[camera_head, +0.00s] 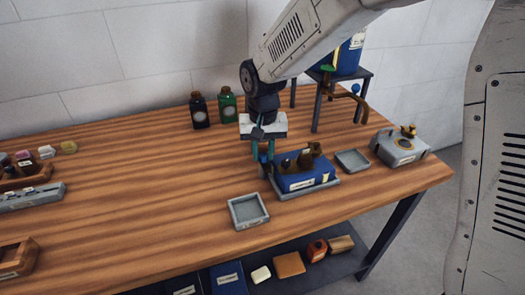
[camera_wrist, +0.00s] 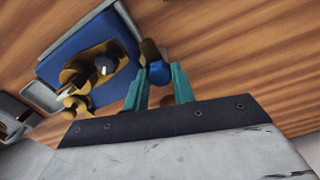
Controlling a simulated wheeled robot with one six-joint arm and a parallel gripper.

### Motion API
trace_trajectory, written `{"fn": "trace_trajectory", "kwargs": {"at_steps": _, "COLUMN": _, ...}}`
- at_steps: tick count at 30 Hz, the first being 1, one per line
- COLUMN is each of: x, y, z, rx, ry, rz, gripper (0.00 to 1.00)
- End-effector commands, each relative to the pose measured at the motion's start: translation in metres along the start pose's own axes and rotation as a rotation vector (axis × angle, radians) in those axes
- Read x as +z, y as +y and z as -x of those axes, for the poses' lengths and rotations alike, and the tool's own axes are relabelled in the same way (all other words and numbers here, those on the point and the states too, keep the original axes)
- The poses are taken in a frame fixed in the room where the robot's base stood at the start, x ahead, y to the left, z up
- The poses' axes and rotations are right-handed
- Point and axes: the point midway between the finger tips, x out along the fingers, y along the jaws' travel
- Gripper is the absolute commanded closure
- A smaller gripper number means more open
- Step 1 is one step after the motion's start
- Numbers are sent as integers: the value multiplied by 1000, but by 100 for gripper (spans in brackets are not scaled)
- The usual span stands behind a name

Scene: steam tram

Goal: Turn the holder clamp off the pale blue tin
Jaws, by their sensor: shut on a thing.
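My gripper (camera_head: 261,157) points down at the left end of a blue block-shaped device (camera_head: 305,180) with brown fittings on top. In the wrist view, the teal fingertips (camera_wrist: 159,70) are closed on either side of a round blue knob (camera_wrist: 159,74). A brown lever-like piece (camera_wrist: 150,50) is seen just beyond the knob. The blue device (camera_wrist: 75,42) lies left of the fingers, with a dark knob on one brown fitting. I cannot make out a pale blue tin for certain, and I cannot tell which brown part is the holder clamp.
An empty grey tray (camera_head: 234,213) stands in front of the device, and a smaller one (camera_head: 352,160) to its right. A grey box (camera_head: 400,150) sits at the right edge. Dark and green bottles (camera_head: 227,104) and a stand (camera_head: 316,108) are behind. The table's left middle is clear.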

Motion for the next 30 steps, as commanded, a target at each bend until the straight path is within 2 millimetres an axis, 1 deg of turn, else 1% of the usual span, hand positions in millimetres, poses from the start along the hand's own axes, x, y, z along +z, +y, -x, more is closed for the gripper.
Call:
{"fn": "trace_trajectory", "kwargs": {"at_steps": 15, "x": 0, "y": 0, "z": 1, "rx": -1, "ry": 1, "rz": -20, "gripper": 97}}
{"fn": "trace_trajectory", "kwargs": {"at_steps": 16, "x": 0, "y": 0, "z": 1, "rx": -1, "ry": 1, "rz": -20, "gripper": 72}}
{"fn": "trace_trajectory", "kwargs": {"at_steps": 17, "x": 0, "y": 0, "z": 1, "rx": -1, "ry": 1, "rz": -20, "gripper": 63}}
{"fn": "trace_trajectory", "kwargs": {"at_steps": 18, "x": 0, "y": 0, "z": 1, "rx": -1, "ry": 1, "rz": -20, "gripper": 53}}
{"fn": "trace_trajectory", "kwargs": {"at_steps": 26, "x": 0, "y": 0, "z": 0, "rx": 0, "ry": 1, "rz": -20, "gripper": 53}}
{"fn": "trace_trajectory", "kwargs": {"at_steps": 30, "x": 0, "y": 0, "z": 10, "rx": -1, "ry": 2, "rz": -20, "gripper": 53}}
